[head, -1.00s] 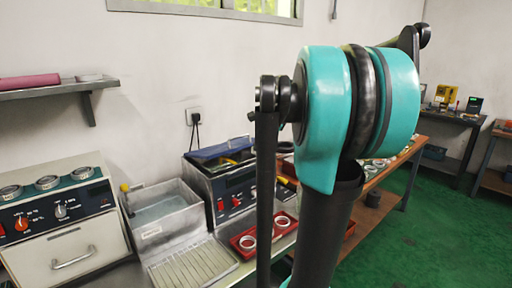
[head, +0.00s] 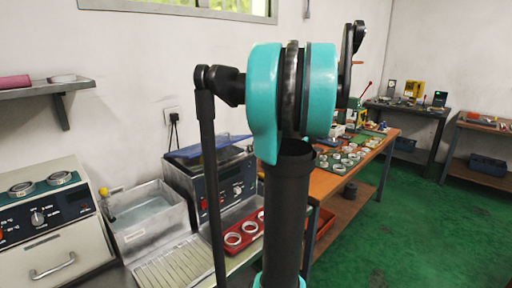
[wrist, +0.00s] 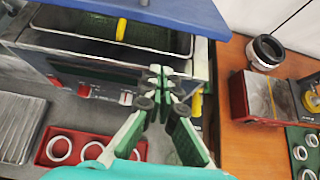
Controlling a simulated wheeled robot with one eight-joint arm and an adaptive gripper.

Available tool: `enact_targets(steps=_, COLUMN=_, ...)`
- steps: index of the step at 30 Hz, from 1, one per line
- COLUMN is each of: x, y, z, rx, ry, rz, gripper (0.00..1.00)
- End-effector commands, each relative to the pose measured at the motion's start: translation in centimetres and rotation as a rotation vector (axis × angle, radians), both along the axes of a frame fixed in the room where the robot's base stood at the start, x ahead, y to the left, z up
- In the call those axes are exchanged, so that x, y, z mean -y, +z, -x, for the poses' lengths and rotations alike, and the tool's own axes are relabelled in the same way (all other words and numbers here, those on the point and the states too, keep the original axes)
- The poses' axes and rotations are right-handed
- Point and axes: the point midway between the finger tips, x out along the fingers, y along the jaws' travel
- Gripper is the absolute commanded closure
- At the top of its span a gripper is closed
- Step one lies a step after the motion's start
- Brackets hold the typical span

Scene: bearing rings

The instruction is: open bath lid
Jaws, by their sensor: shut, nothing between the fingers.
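The bath (head: 217,185) is a metal box with a dark blue control front, standing on the bench in the head view. Its blue lid (head: 207,147) is tilted up over it. In the wrist view the lid (wrist: 190,14) crosses the top edge, with the bath's dark basin (wrist: 85,33) open beneath it. A yellow piece (wrist: 121,29) shows at the basin. My gripper (wrist: 160,76) is shut and empty, in front of the bath's control face near its right corner, apart from the lid. In the head view my gripper is hidden.
A red tray (head: 240,236) with white rings lies in front of the bath. A water-filled metal tank (head: 150,218) stands to its left.

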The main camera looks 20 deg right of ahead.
Motion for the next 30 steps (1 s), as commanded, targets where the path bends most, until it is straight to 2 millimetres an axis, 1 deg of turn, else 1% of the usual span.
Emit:
enact_targets(steps=1, x=-0.4, y=-0.6, z=-0.8, rx=0.0, ry=0.003, rz=0.0, gripper=1.0)
enact_targets(steps=7, x=-1.4, y=-2.5, z=-3.3, rx=-0.001, ry=0.002, rz=0.001, gripper=1.0)
enact_targets(steps=12, x=-1.6, y=-0.3, z=-3.7, rx=-0.001, ry=0.001, rz=0.001, gripper=1.0)
enact_targets(steps=18, x=-1.7, y=1.2, z=-4.1, rx=0.0, ry=0.001, rz=0.002, gripper=1.0)
enact_targets(steps=30, x=-1.7, y=1.5, z=-4.2, rx=-0.001, ry=0.001, rz=0.001, gripper=1.0)
